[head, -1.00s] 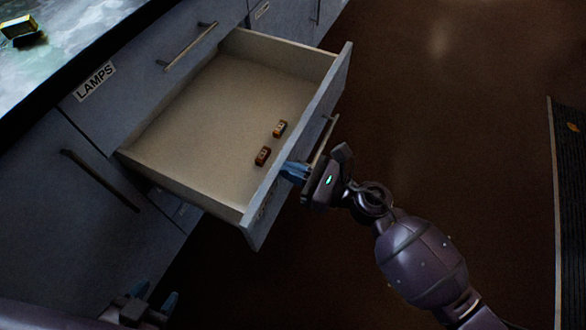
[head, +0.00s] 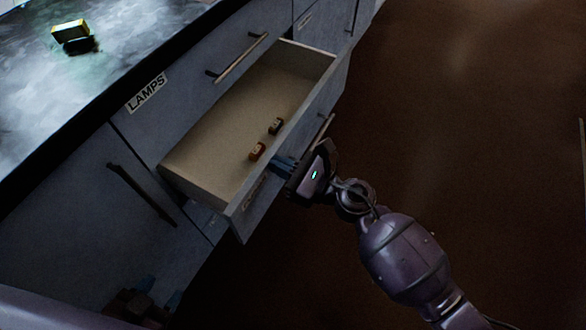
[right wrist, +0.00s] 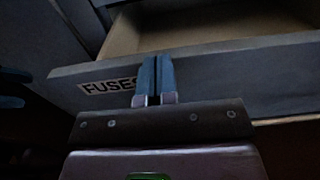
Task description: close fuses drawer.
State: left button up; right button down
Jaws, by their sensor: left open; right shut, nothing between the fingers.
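The fuses drawer (head: 211,155) is pulled part way out of the grey cabinet in the head view. Two small orange-brown fuses, one nearer (head: 257,151) and one farther (head: 276,126), lie in it. Its front with the FUSES label (right wrist: 107,86) shows in the right wrist view. My right gripper (head: 279,165) is shut and empty, its blue fingertips at the outer face of the drawer front; it also shows in the right wrist view (right wrist: 157,75). Exact contact is hard to tell. My left gripper (head: 160,292) is open, low at the left, dim and away from the drawer.
A drawer labelled LAMPS (head: 146,93) is closed above, with a bar handle (head: 238,58). Another handle (head: 141,194) is on the cabinet at left. A yellow and black object (head: 72,34) sits on the countertop (head: 130,40). The brown floor (head: 480,130) at right is clear.

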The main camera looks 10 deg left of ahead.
jog(key=b+x, duration=0.2)
jog(key=x, duration=1.4)
jog(key=shift+d+f, duration=0.1)
jog(key=shift+d, duration=0.05)
